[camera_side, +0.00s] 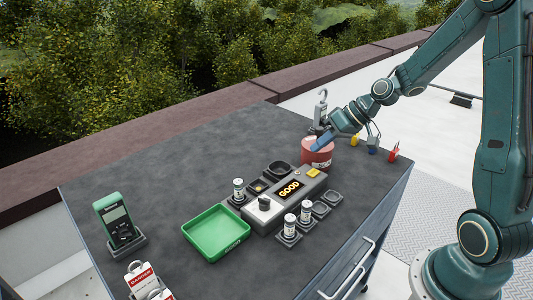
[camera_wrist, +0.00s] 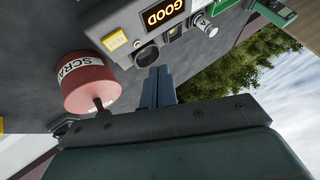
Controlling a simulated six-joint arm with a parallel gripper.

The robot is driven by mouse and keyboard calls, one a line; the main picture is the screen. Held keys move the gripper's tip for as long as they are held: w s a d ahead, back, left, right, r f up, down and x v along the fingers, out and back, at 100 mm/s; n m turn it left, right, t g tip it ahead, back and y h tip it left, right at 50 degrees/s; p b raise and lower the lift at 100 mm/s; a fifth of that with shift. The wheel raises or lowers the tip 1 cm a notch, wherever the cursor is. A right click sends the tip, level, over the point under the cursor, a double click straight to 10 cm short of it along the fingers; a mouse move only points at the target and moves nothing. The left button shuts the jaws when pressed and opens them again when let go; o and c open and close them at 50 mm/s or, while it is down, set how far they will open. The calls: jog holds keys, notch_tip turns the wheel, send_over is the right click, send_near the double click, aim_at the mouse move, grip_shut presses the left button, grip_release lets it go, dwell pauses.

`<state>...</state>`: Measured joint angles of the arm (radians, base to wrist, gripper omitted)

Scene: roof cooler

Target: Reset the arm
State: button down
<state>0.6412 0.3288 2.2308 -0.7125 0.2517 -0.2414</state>
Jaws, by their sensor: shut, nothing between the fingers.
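My gripper (camera_side: 320,144) is shut, with its blue fingers together and nothing between them. My arm reaches in from the right over the table's far right part.
The grey tester (camera_side: 265,208) shows GOOD on its display, with small sockets and several vials around it. A green tray (camera_side: 215,258), a green meter (camera_side: 117,220) and danger tags (camera_side: 141,278) stand left. Coloured clips (camera_side: 393,152) lie right. The table's left back is clear.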

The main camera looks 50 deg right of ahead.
jog(key=s+a+r+n+g+h, duration=0.1)
jog(key=s+a+r+n+h, duration=0.15)
jog(key=s+a+r, duration=0.65)
jog(key=s+r+m+h, duration=0.1)
jog(key=s+r, duration=0.3)
jog(key=s, duration=0.9)
jog(key=shift+h, duration=0.65)
